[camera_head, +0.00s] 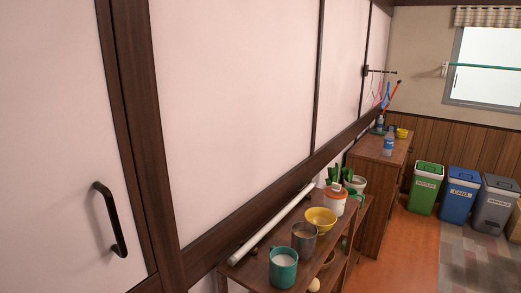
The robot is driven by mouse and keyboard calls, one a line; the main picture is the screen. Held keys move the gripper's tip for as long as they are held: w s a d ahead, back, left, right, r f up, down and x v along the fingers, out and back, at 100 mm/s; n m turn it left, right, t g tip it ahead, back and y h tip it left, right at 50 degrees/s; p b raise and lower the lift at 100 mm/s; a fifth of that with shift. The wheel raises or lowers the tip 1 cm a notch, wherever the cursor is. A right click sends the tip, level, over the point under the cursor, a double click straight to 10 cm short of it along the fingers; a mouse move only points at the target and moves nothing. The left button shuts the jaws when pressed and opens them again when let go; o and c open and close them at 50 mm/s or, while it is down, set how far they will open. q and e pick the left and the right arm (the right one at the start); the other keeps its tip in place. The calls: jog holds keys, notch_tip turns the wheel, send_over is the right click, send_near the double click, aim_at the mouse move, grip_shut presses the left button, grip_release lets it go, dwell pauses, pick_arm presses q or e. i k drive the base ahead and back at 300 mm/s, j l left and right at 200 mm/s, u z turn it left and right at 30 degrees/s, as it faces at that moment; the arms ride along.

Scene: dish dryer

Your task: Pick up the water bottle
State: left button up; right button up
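A clear water bottle with a blue label (389,145) stands upright on the top of the far wooden cabinet (368,151), right of the picture's centre. A second, smaller-looking bottle (379,124) stands farther back on the same cabinet. A yellow bowl (402,133) is near it. Neither of my grippers shows in the head view.
A nearer wooden shelf (325,245) along the wall holds a green mug (283,268), a grey cup (304,238), a yellow bowl (321,219) and a plant. Green (426,188), blue (459,196) and grey (493,204) bins stand at right. Some orange floor (410,240) is clear.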

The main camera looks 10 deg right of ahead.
aim_at(389, 138)
jog(key=i+l, duration=0.2)
jog(key=l, duration=0.15)
jog(key=i+l, duration=0.15)
jog(key=l, duration=0.2)
jog(key=i+l, duration=0.2)
jog(key=l, duration=0.15)
jog(key=i+l+u, duration=0.1)
jog(key=l, duration=0.25)
jog(key=i+l, duration=0.4)
jog(key=l, duration=0.3)
